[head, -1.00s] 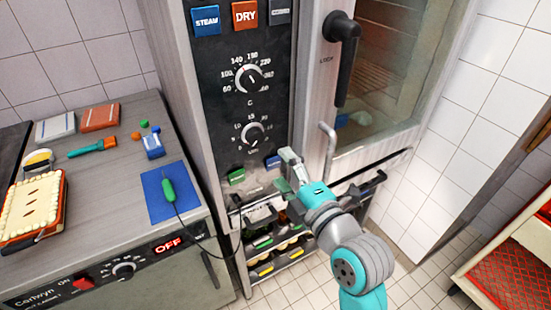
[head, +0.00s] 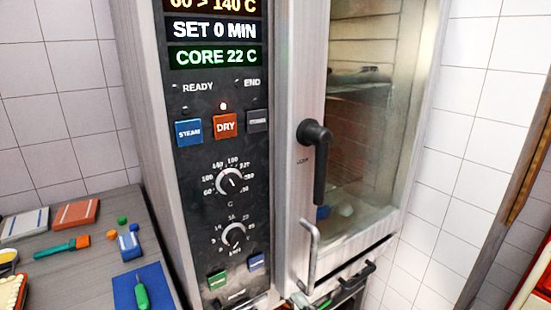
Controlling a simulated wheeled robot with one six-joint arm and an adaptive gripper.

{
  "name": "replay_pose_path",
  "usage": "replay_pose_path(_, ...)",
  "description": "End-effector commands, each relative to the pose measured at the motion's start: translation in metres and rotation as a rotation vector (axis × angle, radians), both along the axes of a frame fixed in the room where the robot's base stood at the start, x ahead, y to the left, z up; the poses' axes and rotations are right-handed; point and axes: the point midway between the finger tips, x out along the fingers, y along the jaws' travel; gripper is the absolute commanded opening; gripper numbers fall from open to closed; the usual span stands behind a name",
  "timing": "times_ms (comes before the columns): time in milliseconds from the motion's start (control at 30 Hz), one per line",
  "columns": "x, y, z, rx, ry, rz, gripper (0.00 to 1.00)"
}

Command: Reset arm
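The rest of my arm is out of the picture. The oven's control panel (head: 218,150) fills the middle, with displays reading "SET 0 MIN" and "CORE 22 C". The oven door's black handle (head: 318,160) points down.
On the left counter (head: 75,270) lie a blue mat (head: 125,292) with a green-handled probe (head: 141,293), a teal brush (head: 62,248) and small coloured pieces. The oven's glass door (head: 360,120) is shut. A red-and-cream rack (head: 535,290) stands at lower right.

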Motion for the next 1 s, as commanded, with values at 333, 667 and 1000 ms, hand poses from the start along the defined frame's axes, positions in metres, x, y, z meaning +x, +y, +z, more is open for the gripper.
replay_pose_path(333, -0.076, -0.061, -0.089, 0.286, 0.194, -0.199, 0.72)
replay_pose_path(667, -0.167, -0.108, -0.138, 0.544, 0.309, -0.366, 0.72)
replay_pose_path(1000, -0.270, -0.139, -0.156, 0.800, 0.391, -0.501, 0.72)
